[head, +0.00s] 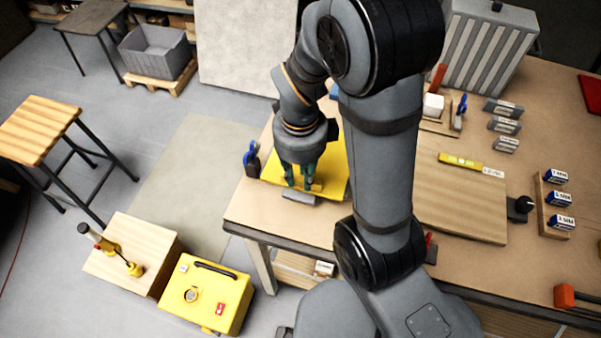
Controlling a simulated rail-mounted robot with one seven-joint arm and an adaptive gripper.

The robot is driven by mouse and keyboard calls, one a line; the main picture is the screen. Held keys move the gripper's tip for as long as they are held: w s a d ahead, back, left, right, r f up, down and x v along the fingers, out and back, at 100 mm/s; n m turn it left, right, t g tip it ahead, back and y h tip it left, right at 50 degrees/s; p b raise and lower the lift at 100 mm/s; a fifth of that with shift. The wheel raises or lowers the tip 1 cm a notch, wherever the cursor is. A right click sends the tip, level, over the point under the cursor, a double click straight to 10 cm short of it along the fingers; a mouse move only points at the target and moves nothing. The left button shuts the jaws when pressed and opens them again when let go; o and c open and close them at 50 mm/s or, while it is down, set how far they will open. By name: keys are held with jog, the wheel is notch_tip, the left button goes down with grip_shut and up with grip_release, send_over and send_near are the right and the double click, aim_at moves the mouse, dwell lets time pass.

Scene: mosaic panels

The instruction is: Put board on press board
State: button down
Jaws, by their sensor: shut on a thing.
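My gripper (303,178) points down at the left part of the workbench, its greenish fingers at the near part of a flat yellow board (334,166). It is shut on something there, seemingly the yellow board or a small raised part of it. The contact is small and partly hidden by the fingers, and my arm covers the board's right side. I cannot tell whether the board is lifted off the bench. A larger light wooden board (460,210) lies flat on the bench to the right of my arm. Neither board can be read as the press board for certain.
A yellow level (460,160) lies by the wooden board's far edge. A blue-handled tool (251,158) stands left of the yellow board, and a grey block (298,197) lies in front. Labelled blue boxes (556,199) are at right. The yellow case (205,295) is on the floor.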

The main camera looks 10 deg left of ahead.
jog(key=shift+f, duration=0.15)
jog(key=c, duration=1.6)
grip_release()
jog(key=shift+o, duration=0.4)
notch_tip(320, 180, up, 12)
jog(key=shift+p, duration=0.3)
jog(key=shift+s, duration=0.1)
